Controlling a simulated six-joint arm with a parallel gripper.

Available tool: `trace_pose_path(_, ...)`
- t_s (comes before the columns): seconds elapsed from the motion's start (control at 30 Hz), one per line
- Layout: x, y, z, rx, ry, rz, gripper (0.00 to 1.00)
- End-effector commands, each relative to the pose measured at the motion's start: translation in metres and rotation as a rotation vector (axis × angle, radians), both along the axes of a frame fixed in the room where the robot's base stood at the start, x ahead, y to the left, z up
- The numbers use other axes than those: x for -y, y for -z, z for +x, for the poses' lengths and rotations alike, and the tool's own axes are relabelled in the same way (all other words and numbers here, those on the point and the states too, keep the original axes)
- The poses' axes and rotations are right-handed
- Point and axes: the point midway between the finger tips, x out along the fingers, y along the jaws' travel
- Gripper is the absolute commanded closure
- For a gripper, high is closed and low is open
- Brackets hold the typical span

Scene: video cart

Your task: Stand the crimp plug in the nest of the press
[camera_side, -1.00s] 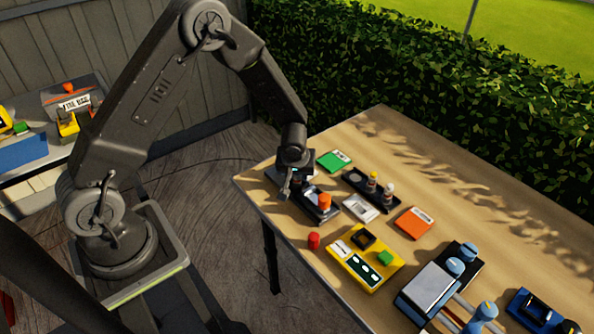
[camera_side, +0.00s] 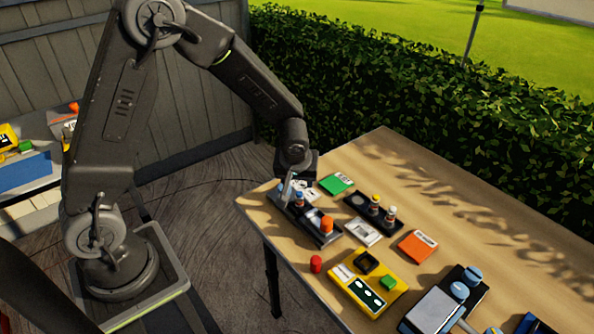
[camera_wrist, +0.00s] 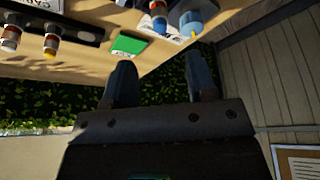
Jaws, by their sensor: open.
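My gripper (camera_side: 288,192) is at the far left end of the table, close over the end of a long black tray. In the wrist view its two fingers (camera_wrist: 160,82) are spread, with nothing between them. A small blue-topped plug (camera_side: 299,199) stands upright in the tray beside the fingers. In the wrist view a blue-topped plug (camera_wrist: 192,24) is ahead of the right finger, apart from it. An orange-capped piece (camera_side: 327,225) stands at the tray's near end. I cannot tell which piece is the crimp plug. A black-based device with a grey block (camera_side: 432,312) and blue knobs, possibly the press, is cut off at the bottom.
A second black rack (camera_side: 356,200) holds yellow-topped and white-topped plugs. Green (camera_side: 336,184) and orange (camera_side: 418,246) cards lie flat. A yellow panel (camera_side: 366,284) and a red cap (camera_side: 316,264) are near the front edge. The table's right rear is clear.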

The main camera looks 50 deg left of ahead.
Motion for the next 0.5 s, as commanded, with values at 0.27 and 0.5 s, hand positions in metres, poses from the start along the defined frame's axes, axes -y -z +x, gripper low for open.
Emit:
trace_pose_path(0.27,0.01,-0.033,-0.01,0.0,-0.001,0.0,0.48)
trace_pose_path(0.5,0.011,-0.037,-0.011,-0.002,0.001,0.0,0.48)
